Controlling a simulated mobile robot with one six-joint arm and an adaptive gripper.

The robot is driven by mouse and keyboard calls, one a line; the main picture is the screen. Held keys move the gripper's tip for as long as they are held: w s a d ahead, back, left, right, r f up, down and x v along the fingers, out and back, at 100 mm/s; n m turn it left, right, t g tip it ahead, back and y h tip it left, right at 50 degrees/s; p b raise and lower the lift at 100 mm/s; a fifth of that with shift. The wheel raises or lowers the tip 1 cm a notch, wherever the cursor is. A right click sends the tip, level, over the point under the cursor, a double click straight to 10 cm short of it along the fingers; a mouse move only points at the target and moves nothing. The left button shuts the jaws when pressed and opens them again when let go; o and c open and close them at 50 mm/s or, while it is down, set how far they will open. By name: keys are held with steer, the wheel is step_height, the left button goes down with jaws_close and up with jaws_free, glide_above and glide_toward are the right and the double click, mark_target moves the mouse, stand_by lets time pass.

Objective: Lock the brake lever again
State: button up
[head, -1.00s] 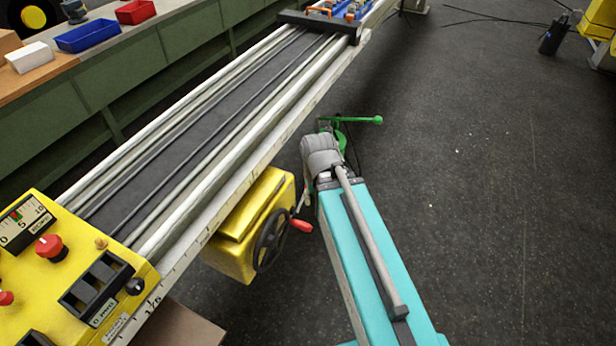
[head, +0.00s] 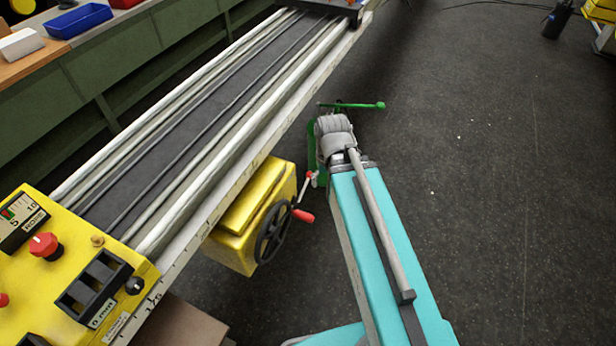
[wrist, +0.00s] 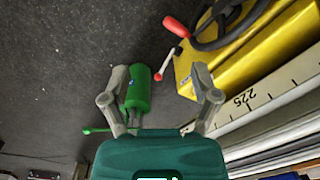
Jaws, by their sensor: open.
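The brake lever is not labelled; a thin grey lever with a red ball tip (head: 308,175) stands beside the yellow box (head: 232,247) on the machine's side. In the wrist view, the red ball tip (wrist: 158,77) appears between the spread fingertips of my gripper (wrist: 160,72). The fingers are open and show nothing gripped; the distance in depth to the ball is unclear. The black handwheel (head: 273,232) with its red handle (head: 304,215) is next to the lever. In the head view, my grey wrist joint hides most of the gripper.
A green cylinder (wrist: 138,92) shows beside the left finger, with a thin green bar (head: 350,105) beyond my wrist. The long machine bed (head: 215,110) and yellow control panel (head: 65,260) lie to the left.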

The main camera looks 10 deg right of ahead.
steer(key=w+f+n+y+b, duration=0.1)
steer(key=w+f+y+b, duration=0.5)
steer(key=f+b, duration=0.85)
steer(key=n+t+y+b, duration=0.3)
steer(key=t+y+b, duration=0.55)
steer(key=b, duration=2.65)
glide_toward(310, 174)
step_height(310, 174, down, 2)
steer(key=d+g+y, duration=0.1)
steer(key=d+g, duration=0.1)
steer(key=d, duration=0.1)
steer(key=shift+d+f+n+t+y+b, duration=0.2)
steer(key=shift+d+n+t+y+b, duration=0.15)
steer(key=shift+d+t, duration=0.2)
steer(key=shift+a, duration=0.1)
steer(key=x, duration=1.3)
steer(key=shift+w+a, duration=0.15)
steer(key=shift+a, duration=0.15)
